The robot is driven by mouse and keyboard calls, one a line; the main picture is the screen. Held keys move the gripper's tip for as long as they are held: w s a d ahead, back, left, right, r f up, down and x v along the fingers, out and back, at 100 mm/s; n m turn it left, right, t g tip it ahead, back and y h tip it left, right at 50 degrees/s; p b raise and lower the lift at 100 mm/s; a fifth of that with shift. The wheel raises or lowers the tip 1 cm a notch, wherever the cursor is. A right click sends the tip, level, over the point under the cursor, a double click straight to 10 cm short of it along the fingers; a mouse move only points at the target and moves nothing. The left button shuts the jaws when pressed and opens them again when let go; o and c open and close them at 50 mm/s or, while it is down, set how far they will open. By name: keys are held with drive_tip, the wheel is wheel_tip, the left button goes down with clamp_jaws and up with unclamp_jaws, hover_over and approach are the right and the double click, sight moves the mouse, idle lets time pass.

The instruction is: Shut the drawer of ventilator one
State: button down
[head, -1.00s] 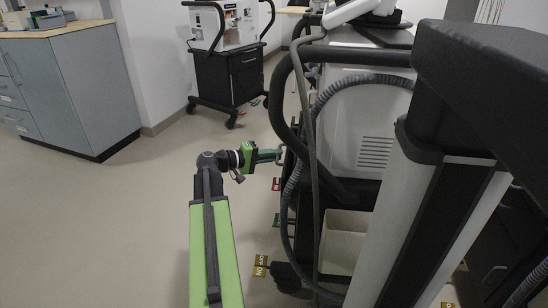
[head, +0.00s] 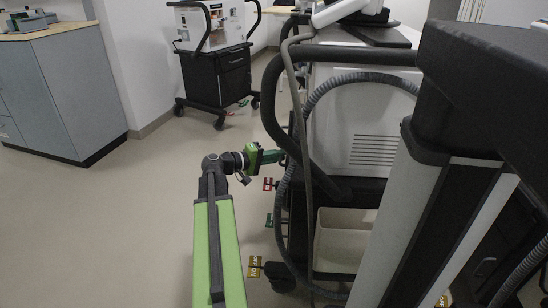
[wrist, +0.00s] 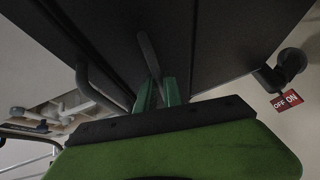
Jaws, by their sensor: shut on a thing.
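My gripper (head: 274,156) reaches the left side of the nearest ventilator cart (head: 345,190) in the head view, its tips partly hidden behind a black tube. In the wrist view its green fingers (wrist: 158,91) are closed on a dark bar handle (wrist: 148,52). The handle stands on a black front panel (wrist: 200,40) with a seam beside it. A second dark handle (wrist: 97,85) shows to the left. I cannot tell how far the drawer stands out, and no ventilator number is readable.
Red (head: 268,184) and yellow (head: 254,267) tags sit low by the cart. A hose (head: 300,110) loops down its side. Another ventilator cart (head: 218,85) stands at the back, and a grey cabinet (head: 60,90) at the left. The floor between is clear.

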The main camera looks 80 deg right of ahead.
drive_tip(key=c, duration=1.7)
unclamp_jaws()
drive_tip(key=shift+s, duration=0.25)
drive_tip(key=shift+o, duration=1)
drive_tip(key=shift+w, duration=0.15)
drive_tip(key=p+v, duration=0.2)
drive_tip(key=v, duration=1.5)
drive_tip(key=shift+w+a+p, duration=0.15)
drive_tip(key=shift+w+p, duration=0.1)
drive_tip(key=shift+p, duration=0.15)
drive_tip(key=shift+f, duration=0.15)
